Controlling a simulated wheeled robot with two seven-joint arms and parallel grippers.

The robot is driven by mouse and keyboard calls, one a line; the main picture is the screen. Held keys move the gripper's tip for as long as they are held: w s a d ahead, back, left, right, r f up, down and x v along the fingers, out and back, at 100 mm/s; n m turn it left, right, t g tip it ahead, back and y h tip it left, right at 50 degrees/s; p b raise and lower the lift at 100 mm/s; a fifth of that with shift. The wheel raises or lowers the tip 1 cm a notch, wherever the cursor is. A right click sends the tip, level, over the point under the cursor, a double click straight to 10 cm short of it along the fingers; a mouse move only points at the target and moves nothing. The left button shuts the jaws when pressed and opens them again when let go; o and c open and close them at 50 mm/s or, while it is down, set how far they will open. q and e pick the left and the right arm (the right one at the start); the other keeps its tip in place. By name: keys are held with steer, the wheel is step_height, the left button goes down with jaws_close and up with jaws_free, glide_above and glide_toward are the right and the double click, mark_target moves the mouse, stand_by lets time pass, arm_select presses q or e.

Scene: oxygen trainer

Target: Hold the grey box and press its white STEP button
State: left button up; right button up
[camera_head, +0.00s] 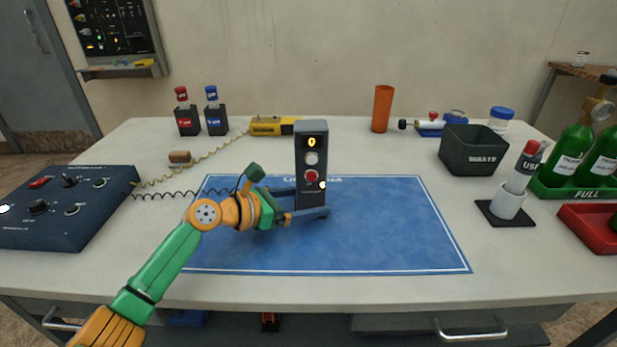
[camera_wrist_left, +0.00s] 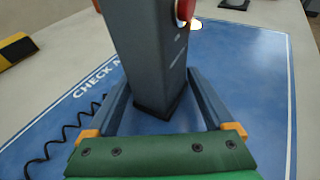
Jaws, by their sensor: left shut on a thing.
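The grey box (camera_head: 312,190) stands upright on the blue mat in the head view. Its front has a yellow "0" display, the white STEP button (camera_head: 312,158) and a red button (camera_head: 312,176) below it. My left gripper (camera_head: 306,204) is shut on the lower part of the box, with a finger on each side. In the left wrist view the box (camera_wrist_left: 150,50) rises between the two fingers, its base close to the mat; the red button shows at the top edge. The white button is out of that view. My right gripper is not in view.
The blue mat (camera_head: 400,240) is otherwise clear. A dark control panel (camera_head: 70,205) stands at left, with a coiled black cord crossing the mat's edge. A dark bin (camera_head: 473,150), a white holder (camera_head: 508,204) and green bottles (camera_head: 570,155) stand at right.

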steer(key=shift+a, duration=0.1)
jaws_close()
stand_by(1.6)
